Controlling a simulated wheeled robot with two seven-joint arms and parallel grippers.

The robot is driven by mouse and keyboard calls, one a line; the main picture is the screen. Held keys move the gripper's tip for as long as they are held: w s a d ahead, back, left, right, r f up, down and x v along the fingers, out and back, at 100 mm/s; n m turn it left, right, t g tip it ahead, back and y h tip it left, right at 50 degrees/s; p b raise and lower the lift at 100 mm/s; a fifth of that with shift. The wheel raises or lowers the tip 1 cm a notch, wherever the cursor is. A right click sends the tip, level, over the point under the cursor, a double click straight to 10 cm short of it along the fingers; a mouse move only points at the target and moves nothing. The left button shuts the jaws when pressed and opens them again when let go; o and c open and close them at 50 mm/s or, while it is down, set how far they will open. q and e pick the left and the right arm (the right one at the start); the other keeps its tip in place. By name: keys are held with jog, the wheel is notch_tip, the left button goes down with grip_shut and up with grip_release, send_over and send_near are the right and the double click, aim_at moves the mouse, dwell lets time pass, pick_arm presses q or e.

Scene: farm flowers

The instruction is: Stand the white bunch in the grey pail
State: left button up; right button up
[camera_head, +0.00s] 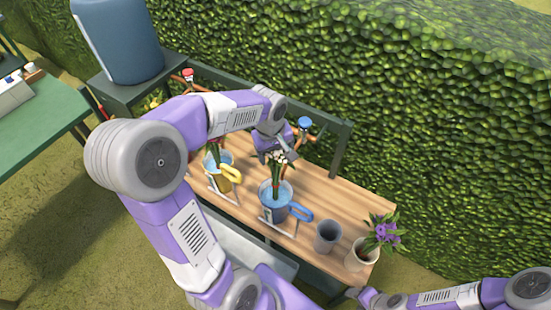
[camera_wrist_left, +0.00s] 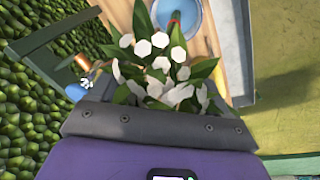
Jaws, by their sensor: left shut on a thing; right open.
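The white bunch (camera_head: 279,158) has white heads, green leaves and stems that run down to the blue-handled pail. My left gripper (camera_head: 270,150) is shut on it near the heads, from above. In the left wrist view, the white heads (camera_wrist_left: 160,65) spread in front of the gripper. The stems are over or inside the blue-handled pail (camera_head: 270,212), which holds pale blue water; I cannot tell whether they touch its bottom. A plain grey pail (camera_head: 327,237) stands to its right, apparently empty. My right gripper (camera_head: 366,297) is open and empty by the bench's front right.
A yellow-handled pail (camera_head: 226,178) with stems stands to the left. A cream pot (camera_head: 361,255) of purple flowers (camera_head: 384,232) stands right of the grey pail. Taps (camera_head: 304,124) line the back rail. Bare wood (camera_head: 335,196) lies behind the grey pail; a hedge stands behind.

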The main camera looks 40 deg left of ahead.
pick_arm(q)
jog(key=shift+r, duration=0.35)
notch_tip(320, 180, up, 11)
jog(key=p, duration=0.8)
jog(key=shift+f+p, duration=0.2)
jog(key=shift+p, duration=0.15)
jog(key=shift+f, duration=0.1)
